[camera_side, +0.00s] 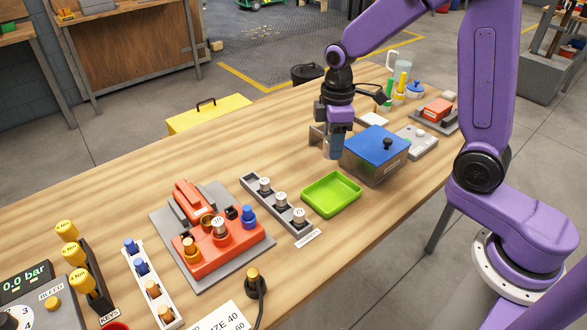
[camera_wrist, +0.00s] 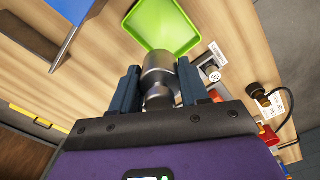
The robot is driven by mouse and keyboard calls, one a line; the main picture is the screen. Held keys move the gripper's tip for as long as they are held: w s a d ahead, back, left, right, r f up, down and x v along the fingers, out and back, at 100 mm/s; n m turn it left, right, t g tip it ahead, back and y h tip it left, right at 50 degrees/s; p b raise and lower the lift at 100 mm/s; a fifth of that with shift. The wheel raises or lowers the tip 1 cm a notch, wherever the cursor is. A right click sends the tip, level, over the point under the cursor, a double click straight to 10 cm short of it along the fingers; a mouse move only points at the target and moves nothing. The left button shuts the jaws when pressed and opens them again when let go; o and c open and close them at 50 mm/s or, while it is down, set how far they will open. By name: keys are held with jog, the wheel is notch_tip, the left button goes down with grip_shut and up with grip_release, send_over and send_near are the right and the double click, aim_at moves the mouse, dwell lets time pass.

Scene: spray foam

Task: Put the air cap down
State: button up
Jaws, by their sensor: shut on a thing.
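My gripper (camera_side: 334,147) is shut on the air cap (camera_wrist: 158,72), a dark grey metal piece with a rounded, stepped body, seen between the two blue-grey fingers in the wrist view. In the side view the fingers mostly hide the cap. My gripper points down above the table, just left of the blue-lidded box. The green tray (camera_side: 331,207) lies in front of the gripper in the side view and looks empty. In the wrist view the tray (camera_wrist: 196,42) shows just beyond the held cap.
The blue-lidded box (camera_side: 401,162) stands close to the gripper. A grey rack (camera_side: 254,190) with several numbered pieces lies left of the tray. A red fixture (camera_side: 228,243) stands farther left. The table's middle, left of the gripper, is clear.

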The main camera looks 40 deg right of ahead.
aim_at(294, 168)
jog(key=shift+w+d+f+m, duration=0.1)
jog(key=shift+d+f+m, duration=0.05)
jog(key=shift+d, duration=0.25)
jog(key=shift+w+d+f+m, duration=0.1)
jog(key=shift+d+f+m, duration=0.05)
jog(key=shift+d, duration=0.25)
jog(key=w+f, duration=0.3)
jog(key=w, duration=0.5)
jog(key=shift+a+f, duration=0.35)
jog(key=w+f, duration=0.5)
jog(key=shift+a+f, duration=0.2)
jog(key=shift+a, duration=0.1)
jog(key=shift+w+f, duration=0.3)
jog(key=shift+f, duration=1.6)
jog(key=shift+f, duration=0.15)
jog(key=o, duration=1.1)
jog(key=shift+c, duration=0.2)
